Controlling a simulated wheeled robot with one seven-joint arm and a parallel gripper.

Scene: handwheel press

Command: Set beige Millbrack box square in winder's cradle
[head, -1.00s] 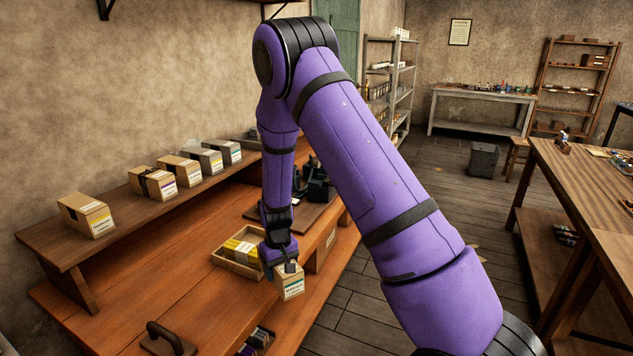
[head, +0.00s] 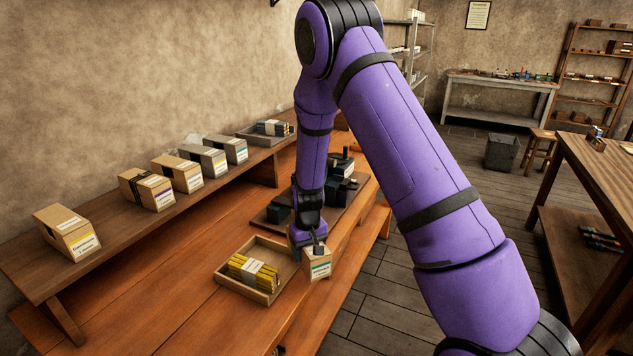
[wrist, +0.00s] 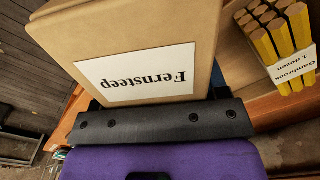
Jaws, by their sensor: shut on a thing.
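My gripper (head: 318,246) is shut on a beige box (head: 318,267) with a white label bearing a teal stripe, too small to read in the head view. In the wrist view the held box (wrist: 130,35) shows a label reading "Fernsteep", upside down; I see no "Millbrack" there. The box hangs over the bench's front part, right of the pencil tray. A dark machine (head: 343,180), apparently the winder, stands on a dark board behind my gripper. My arm partly covers it, and I cannot make out its cradle clearly.
A wooden tray (head: 222,281) holds yellow pencils (head: 253,272), close left of the held box. Several beige and grey boxes (head: 70,232) stand on the raised shelf (head: 110,262). A grey tray (head: 262,140) lies at its far end. Bench between shelf and tray is clear.

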